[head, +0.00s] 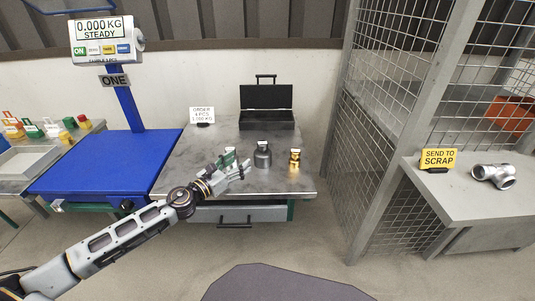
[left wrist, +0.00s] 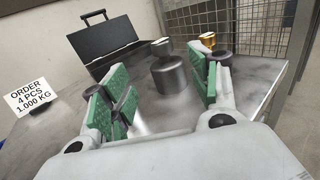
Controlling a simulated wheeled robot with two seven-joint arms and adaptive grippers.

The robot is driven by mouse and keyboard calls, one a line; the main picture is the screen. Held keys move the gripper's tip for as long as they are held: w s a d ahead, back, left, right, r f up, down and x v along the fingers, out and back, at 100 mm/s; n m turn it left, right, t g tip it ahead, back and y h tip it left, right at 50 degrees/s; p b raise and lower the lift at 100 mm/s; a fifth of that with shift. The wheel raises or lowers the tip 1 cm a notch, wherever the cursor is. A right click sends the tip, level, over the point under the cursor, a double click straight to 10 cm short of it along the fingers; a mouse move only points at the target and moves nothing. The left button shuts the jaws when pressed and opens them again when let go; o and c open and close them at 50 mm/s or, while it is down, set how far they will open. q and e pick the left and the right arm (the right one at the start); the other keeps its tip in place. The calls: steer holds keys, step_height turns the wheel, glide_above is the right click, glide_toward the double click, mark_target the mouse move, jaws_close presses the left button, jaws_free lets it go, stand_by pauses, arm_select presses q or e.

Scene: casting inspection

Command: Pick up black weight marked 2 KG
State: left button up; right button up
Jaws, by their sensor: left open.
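A dark grey, near-black weight (head: 263,157) with a knob and a pale tag on top stands upright on the metal table. Its marking is too small to read. In the left wrist view the weight (left wrist: 170,74) appears ahead, between the two green-padded fingers. My left gripper (head: 238,166) is open and empty, just left of the weight in the head view. The left gripper (left wrist: 160,92) also shows in the wrist view with its fingers wide apart. My right gripper is in neither view.
A brass weight (head: 295,159) stands close to the right of the dark weight. An open black case (head: 266,122) lies behind. An order sign (head: 202,115) stands at the back left. The blue scale (head: 105,160) is left; a mesh fence (head: 400,120) is right.

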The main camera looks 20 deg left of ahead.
mark_target(259, 146)
arm_select(q)
steer(key=shift+w+d, duration=0.1)
steer(key=shift+w, duration=0.15)
stand_by(0.3)
steer(key=shift+x, duration=4.1)
steer(key=shift+w+d+r, duration=0.1)
steer(key=shift+r, duration=0.05)
steer(key=shift+r+x, duration=0.1)
steer(key=shift+x, duration=0.65)
steer(key=shift+r+x, duration=0.15)
steer(key=shift+x, duration=0.55)
steer(key=shift+b+x, duration=0.45)
steer(key=shift+x, duration=0.55)
steer(key=shift+d, duration=0.1)
jaws_close()
